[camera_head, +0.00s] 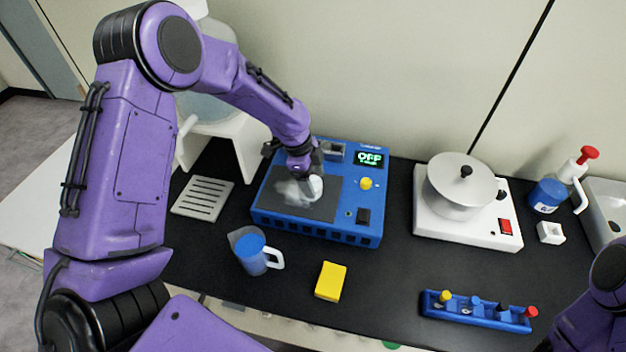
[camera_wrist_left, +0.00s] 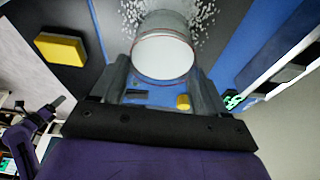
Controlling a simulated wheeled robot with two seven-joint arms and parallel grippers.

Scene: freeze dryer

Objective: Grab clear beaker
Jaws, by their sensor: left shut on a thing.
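The clear beaker (camera_wrist_left: 163,52) is between the fingers of my left gripper (camera_wrist_left: 162,80) in the left wrist view, its round end facing the camera. In the head view my left gripper (camera_head: 308,178) is over the dark panel (camera_head: 325,210) of the blue device (camera_head: 318,228). The pale beaker (camera_head: 315,187) shows at its fingertips. White granules lie on the panel around the beaker. I cannot tell whether the beaker touches the panel. My right arm enters at the lower right of the head view, its gripper out of frame; a small purple arm end (camera_wrist_left: 48,112) shows in the wrist view.
A blue jug (camera_head: 252,254) and a yellow block (camera_head: 330,281) stand in front of the device. A white hot plate with a pot (camera_head: 460,188), a blue rack (camera_head: 476,312) and a blue bottle (camera_head: 547,195) are to the right. Black counter is bare between them.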

